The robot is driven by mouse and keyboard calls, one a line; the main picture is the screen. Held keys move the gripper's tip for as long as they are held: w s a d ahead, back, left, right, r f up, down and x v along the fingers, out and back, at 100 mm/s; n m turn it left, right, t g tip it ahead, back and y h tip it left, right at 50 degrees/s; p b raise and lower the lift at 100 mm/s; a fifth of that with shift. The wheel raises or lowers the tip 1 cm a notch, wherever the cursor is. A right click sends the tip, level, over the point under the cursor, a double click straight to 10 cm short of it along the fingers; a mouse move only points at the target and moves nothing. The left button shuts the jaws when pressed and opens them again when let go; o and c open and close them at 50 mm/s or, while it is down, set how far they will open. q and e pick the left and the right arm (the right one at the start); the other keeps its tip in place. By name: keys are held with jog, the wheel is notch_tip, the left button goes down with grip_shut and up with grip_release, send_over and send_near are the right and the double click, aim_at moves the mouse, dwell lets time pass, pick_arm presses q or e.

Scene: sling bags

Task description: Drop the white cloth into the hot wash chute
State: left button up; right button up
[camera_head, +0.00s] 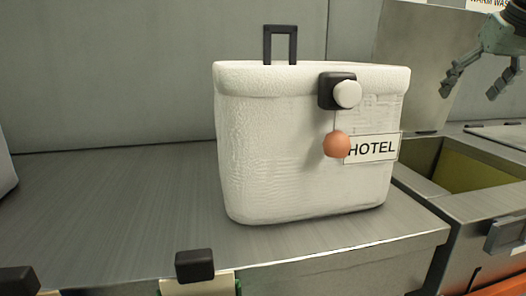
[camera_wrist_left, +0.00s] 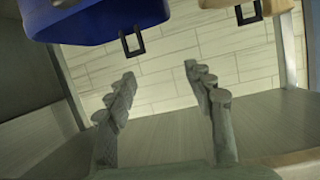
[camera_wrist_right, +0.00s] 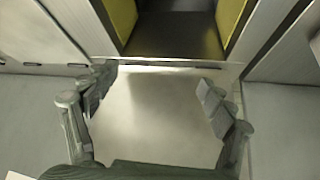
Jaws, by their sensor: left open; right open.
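A white, textured, box-shaped bag (camera_head: 300,150) stands upright on the metal counter in the head view, with a HOTEL tag (camera_head: 372,148) on its front. I cannot make out a separate white cloth. My right gripper (camera_head: 472,88) is open and empty at the upper right, above a metal-rimmed opening with yellow inner walls (camera_head: 470,172). That opening also shows in the right wrist view (camera_wrist_right: 122,18), beyond the spread fingers and a bare metal panel (camera_wrist_right: 160,120). No hot wash label is readable. My left gripper (camera_wrist_left: 160,75) is open and empty in the left wrist view, outside the head view.
A partly cut-off sign at the top right (camera_head: 440,2) seems to read warm wash. Black clips (camera_head: 195,265) stand along the counter's front edge. A blue container (camera_wrist_left: 95,18) and a tan one (camera_wrist_left: 245,8) show in the left wrist view.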

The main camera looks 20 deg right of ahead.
pick_arm(q)
jog(key=s+a+f+n+g+y+p, duration=0.2)
jog(key=s+a+f+g+y+p, duration=0.3)
jog(key=s+a+f+g, duration=0.7)
jog(key=s+a+f+p, duration=0.1)
jog(key=s+f+p, duration=0.1)
jog(key=f, duration=0.7)
jog(key=s+a+f+p, duration=0.1)
jog(key=f+p, duration=0.4)
jog(key=f, duration=0.5)
jog(key=shift+s+f+m+t+h, duration=0.25)
jog(key=shift+s+m+t+h, duration=0.05)
jog(key=shift+s+m+h, duration=0.1)
pick_arm(e)
jog(key=shift+s+a+r+g+y, duration=0.15)
jog(key=shift+s+r+g+y, duration=0.1)
jog(key=shift+r+g, duration=0.4)
jog(key=shift+s+a+r+g+y, duration=0.1)
jog(key=shift+s+r+g+y, duration=0.25)
jog(key=shift+r, duration=0.5)
jog(key=shift+s+a+r+g+y, duration=0.15)
jog(key=shift+r+g+y, duration=0.05)
jog(key=shift+r+g, duration=0.5)
jog(key=shift+r, duration=0.15)
jog(key=v, duration=1.1)
jog(key=shift+s+r, duration=0.25)
jog(key=shift+r, duration=0.05)
jog(key=shift+a+f, duration=0.1)
